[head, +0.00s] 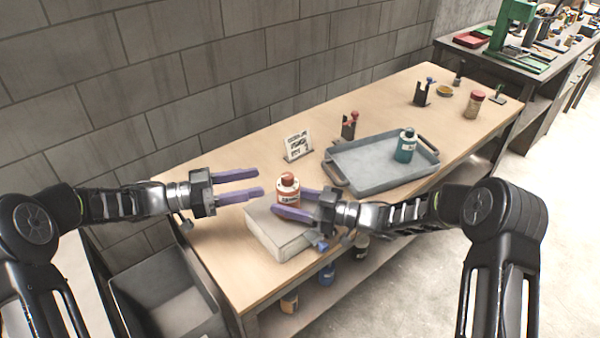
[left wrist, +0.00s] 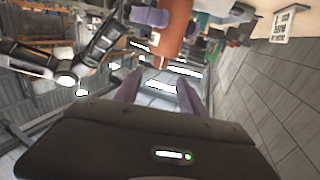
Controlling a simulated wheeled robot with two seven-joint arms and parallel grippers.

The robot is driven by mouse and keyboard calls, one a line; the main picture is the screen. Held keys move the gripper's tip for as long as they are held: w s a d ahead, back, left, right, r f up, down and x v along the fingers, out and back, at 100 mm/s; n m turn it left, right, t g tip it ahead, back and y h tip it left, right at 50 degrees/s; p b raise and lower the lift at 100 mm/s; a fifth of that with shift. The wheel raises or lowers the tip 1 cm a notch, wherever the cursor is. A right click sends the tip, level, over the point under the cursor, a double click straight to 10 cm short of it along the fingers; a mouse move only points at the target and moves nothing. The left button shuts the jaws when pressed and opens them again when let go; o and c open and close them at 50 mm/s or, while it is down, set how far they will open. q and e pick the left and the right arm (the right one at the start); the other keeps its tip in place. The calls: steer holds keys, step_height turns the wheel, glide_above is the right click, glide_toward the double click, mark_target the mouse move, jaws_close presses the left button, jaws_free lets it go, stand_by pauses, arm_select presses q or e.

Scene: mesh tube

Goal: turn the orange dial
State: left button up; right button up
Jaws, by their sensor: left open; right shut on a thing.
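An orange bottle (head: 288,195) with a white label and a rounded orange-red top stands upright over the pale grey box (head: 272,236) near the bench's front left. No separate orange dial can be made out. My right gripper (head: 289,202) is shut on the bottle from the right, one purple finger in front and one behind. My left gripper (head: 259,183) is open and empty, just left of the bottle and apart from it, its fingers pointing at it. The left wrist view shows the orange bottle (left wrist: 174,32) beyond the open left fingers. Whether the bottle touches the box is hidden.
A grey tray (head: 375,176) with a teal bottle (head: 404,147) lies right of the box. A small sign (head: 297,145) and a dark holder (head: 349,127) stand behind. A red-capped jar (head: 474,104) is far right. Bare bench top (head: 225,265) lies left of the box.

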mark_target(288, 179)
arm_select(q)
steer(key=shift+d, duration=0.1)
steer(key=x, duration=1.2)
steer(key=shift+w, duration=0.1)
steer(key=shift+c, duration=0.2)
jaws_close()
